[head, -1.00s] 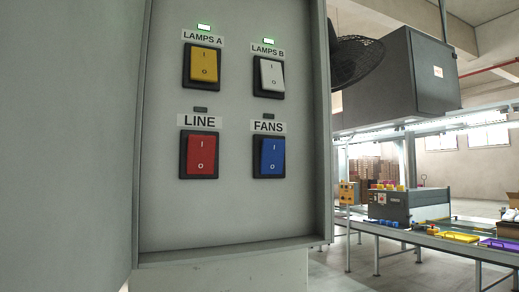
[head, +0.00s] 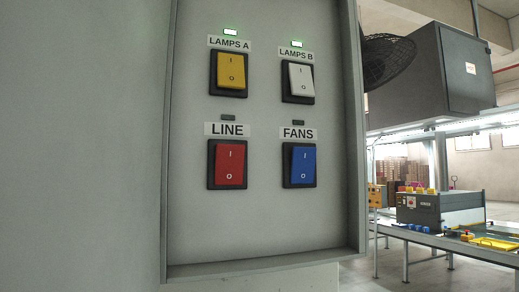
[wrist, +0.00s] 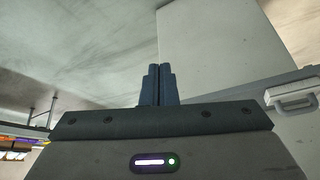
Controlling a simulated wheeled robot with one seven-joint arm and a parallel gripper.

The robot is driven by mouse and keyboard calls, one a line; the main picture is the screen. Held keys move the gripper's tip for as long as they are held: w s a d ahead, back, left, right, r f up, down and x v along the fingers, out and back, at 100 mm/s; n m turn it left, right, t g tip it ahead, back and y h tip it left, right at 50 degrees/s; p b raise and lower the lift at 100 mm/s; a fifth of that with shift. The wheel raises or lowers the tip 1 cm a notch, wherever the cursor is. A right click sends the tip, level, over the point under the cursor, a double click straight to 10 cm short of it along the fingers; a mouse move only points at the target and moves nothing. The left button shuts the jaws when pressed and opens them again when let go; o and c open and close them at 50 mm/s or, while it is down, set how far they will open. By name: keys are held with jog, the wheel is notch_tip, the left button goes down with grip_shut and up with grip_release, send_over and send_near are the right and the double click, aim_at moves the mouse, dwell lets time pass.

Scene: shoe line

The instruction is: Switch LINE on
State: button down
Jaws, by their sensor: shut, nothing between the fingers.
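The red LINE rocker switch (head: 229,164) sits at the lower left of the grey panel (head: 265,220) in the head view. The indicator above it (head: 228,118) is dark. The LINE label (head: 228,129) is between indicator and rocker. My gripper (wrist: 158,70) shows only in the wrist view, with its two dark fingers together and nothing between them. The LINE switch is not visible in the wrist view, so I cannot tell how far the gripper is from it.
A yellow LAMPS A switch (head: 230,71) and a white LAMPS B switch (head: 300,79) sit above, both with lit green indicators. The blue FANS switch (head: 301,164) is right of LINE, its indicator dark. A raised frame (head: 354,130) edges the panel. A conveyor (head: 440,240) stands at right.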

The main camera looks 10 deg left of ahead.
aim_at(235, 154)
jog(key=w+a+r+n+t+y+p, duration=0.15)
jog(key=w+a+r, duration=0.25)
jog(key=r, duration=0.4)
jog(key=w+a+r+n+t+y+p, duration=0.1)
jog(key=w+a+r+t+p, duration=0.15)
jog(key=w+a+r, duration=0.4)
jog(key=a+r+t+y+p, duration=0.1)
jog(key=a+r, duration=0.3)
jog(key=r, duration=0.6)
jog(key=s+a+r+n+t+y+p, duration=0.1)
jog(key=a+r+t+y, duration=0.3)
jog(key=r, duration=0.7)
jog(key=s+a+r+n+t+y+p, duration=0.1)
jog(key=a+r+t+y+p, duration=0.1)
jog(key=r, duration=0.9)
jog(key=shift+s+a+r+t+y+p, duration=0.2)
jog(key=shift+a+t+y+p, duration=0.25)
jog(key=shift+a, duration=0.75)
jog(key=shift+n, duration=0.25)
jog(key=p+x, duration=0.5)
jog(key=x, duration=0.8)
jog(key=shift+w+d+r+p, duration=0.1)
jog(key=shift+d+p, duration=0.05)
jog(key=shift+p, duration=0.2)
jog(key=shift+w+a, duration=0.25)
jog(key=shift+w, duration=0.2)
jog(key=shift+r+h+p, duration=0.1)
jog(key=shift+h+p, duration=0.2)
jog(key=shift+p, duration=0.05)
